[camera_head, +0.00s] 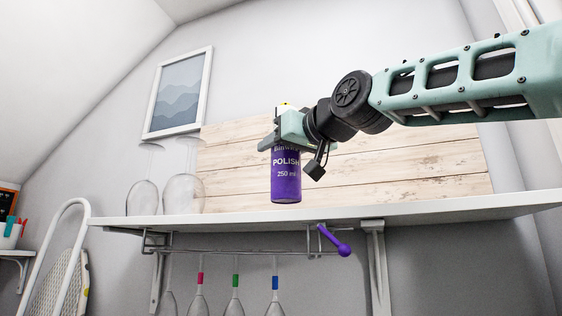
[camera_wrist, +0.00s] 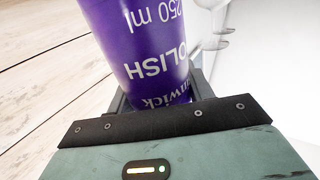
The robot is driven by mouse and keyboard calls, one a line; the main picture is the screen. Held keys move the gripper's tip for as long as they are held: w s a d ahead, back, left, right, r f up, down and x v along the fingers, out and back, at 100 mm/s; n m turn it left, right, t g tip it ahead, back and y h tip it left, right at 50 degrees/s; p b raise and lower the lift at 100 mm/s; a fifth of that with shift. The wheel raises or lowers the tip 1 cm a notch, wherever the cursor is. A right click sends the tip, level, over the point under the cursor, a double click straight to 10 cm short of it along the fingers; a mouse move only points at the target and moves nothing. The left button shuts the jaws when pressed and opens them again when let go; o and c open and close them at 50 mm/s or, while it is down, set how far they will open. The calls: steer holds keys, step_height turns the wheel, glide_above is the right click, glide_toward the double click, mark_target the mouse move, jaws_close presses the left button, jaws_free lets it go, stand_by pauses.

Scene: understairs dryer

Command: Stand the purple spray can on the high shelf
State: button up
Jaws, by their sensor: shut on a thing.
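The purple spray can (camera_head: 286,183), labelled POLISH 250 ml, is upright in the head view. My gripper (camera_head: 284,143) is shut on its upper part, with the can's yellow and white top showing just above. The can's base shows just above the front edge line of the high white shelf (camera_head: 330,214); I cannot tell whether it touches the shelf. In the wrist view the purple can (camera_wrist: 145,45) appears upside down between the fingers of my gripper (camera_wrist: 155,98).
Clear glasses (camera_head: 163,190) stand at the shelf's left end. A wooden panel (camera_head: 420,170) backs the shelf. Below hang a wire rack (camera_head: 235,248) with several stemmed glasses and a purple-handled thing (camera_head: 336,241). The shelf right of the can looks clear.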

steer(key=shift+f, duration=1)
steer(key=shift+f, duration=0.1)
steer(key=o, duration=1.1)
steer(key=shift+o, duration=0.2)
steer(key=b+v, duration=0.5)
steer(key=v, duration=0.7)
